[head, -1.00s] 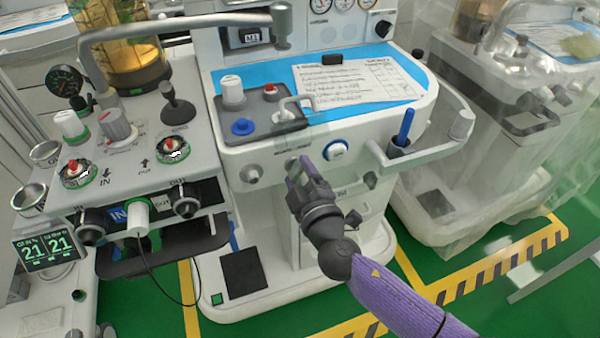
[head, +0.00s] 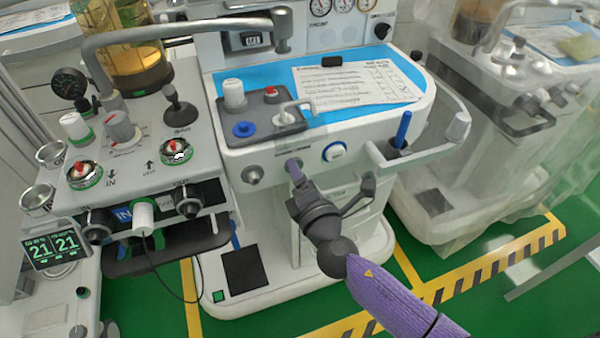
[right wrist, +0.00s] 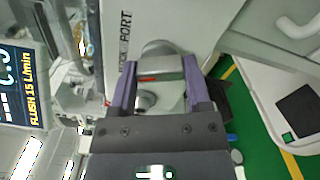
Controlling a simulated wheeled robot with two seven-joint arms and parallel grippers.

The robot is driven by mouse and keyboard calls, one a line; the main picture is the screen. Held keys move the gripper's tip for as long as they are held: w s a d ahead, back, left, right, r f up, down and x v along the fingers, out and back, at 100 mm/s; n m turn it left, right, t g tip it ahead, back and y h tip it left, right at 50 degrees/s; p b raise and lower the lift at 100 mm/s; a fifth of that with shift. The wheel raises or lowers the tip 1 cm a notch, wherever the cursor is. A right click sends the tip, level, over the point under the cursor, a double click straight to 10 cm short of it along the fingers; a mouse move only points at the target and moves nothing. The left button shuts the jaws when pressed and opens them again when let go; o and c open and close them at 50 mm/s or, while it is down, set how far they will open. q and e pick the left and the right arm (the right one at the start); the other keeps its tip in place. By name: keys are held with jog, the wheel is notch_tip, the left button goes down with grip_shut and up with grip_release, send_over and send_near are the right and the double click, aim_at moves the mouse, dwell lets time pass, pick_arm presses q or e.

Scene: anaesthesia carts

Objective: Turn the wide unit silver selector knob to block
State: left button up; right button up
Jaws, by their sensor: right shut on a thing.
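The wide unit (head: 330,130) stands in the middle of the head view. On its front panel, my right gripper (head: 295,170) is shut on a silver knob (head: 292,162), whose face is mostly hidden in that view. In the right wrist view, the purple fingers (right wrist: 160,85) stand on either side of this silver knob (right wrist: 160,66), which has a red mark across it. A second grey knob (head: 252,174) sits to the left on the same panel. My left gripper is not in view.
A round blue-ringed button (head: 335,151) is right of the held knob. A white rail (head: 420,155) with a blue pen-like stick (head: 404,128) juts out farther right. A narrower unit (head: 150,150) with several knobs stands close on the left.

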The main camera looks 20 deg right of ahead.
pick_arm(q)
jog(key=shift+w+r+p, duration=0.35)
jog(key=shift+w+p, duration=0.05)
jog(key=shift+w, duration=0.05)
pick_arm(e)
jog(key=shift+f+n, duration=0.1)
jog(key=shift+n, duration=2.2)
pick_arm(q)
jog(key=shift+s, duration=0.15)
pick_arm(e)
jog(key=o, duration=0.9)
jog(key=shift+c, duration=0.2)
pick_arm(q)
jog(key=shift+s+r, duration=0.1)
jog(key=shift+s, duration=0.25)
pick_arm(e)
jog(key=o, duration=0.4)
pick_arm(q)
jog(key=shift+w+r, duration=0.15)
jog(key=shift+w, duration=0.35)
pick_arm(e)
jog(key=s, duration=1)
jog(key=shift+d, duration=0.1)
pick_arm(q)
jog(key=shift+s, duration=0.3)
